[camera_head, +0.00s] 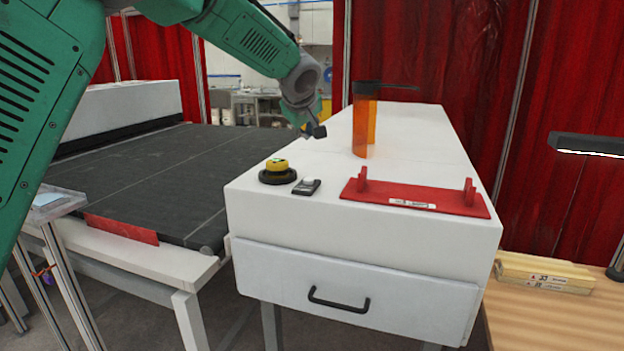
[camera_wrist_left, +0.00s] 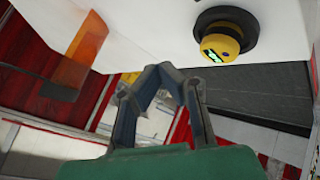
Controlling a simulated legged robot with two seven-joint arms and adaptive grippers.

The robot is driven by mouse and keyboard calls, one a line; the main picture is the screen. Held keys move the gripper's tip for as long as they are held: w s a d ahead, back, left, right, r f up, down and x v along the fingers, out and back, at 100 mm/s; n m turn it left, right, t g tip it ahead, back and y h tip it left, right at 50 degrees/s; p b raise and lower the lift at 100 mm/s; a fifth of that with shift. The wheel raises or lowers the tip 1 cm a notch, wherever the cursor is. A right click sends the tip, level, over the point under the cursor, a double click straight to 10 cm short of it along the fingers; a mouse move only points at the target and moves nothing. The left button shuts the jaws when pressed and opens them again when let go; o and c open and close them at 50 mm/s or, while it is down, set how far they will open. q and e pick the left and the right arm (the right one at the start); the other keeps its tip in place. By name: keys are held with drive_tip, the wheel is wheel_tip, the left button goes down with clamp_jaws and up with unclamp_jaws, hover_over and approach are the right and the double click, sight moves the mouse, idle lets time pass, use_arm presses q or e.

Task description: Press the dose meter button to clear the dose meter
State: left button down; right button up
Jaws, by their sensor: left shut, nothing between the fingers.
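A round yellow device with a small green display (camera_head: 277,166) sits on a black round base near the front left of the white cabinet top; I take it to be the dose meter. It also shows in the left wrist view (camera_wrist_left: 221,44), at the upper right. My right gripper is out of view.
A small black-and-grey device (camera_head: 306,187) lies beside the yellow one. A red plate with two upright posts (camera_head: 415,195) lies to the right. An orange translucent cylinder (camera_head: 360,126) stands behind. The white cabinet (camera_head: 350,225) has a drawer; a dark conveyor (camera_head: 150,180) is at left.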

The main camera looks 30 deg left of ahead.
sight(309, 179)
use_arm(q)
wheel_tip(309, 179, down, 9)
drive_tip(key=b, duration=0.6)
drive_tip(key=shift+w+r+b, duration=0.1)
drive_tip(key=shift+r+b, duration=0.05)
drive_tip(key=shift+b, duration=0.15)
drive_tip(key=shift+a+f, duration=0.2)
drive_tip(key=shift+f, duration=0.1)
drive_tip(key=shift+d+r, duration=0.25)
drive_tip(key=shift+d, duration=0.2)
drive_tip(key=shift+a, duration=0.35)
drive_tip(key=shift+d, duration=0.25)
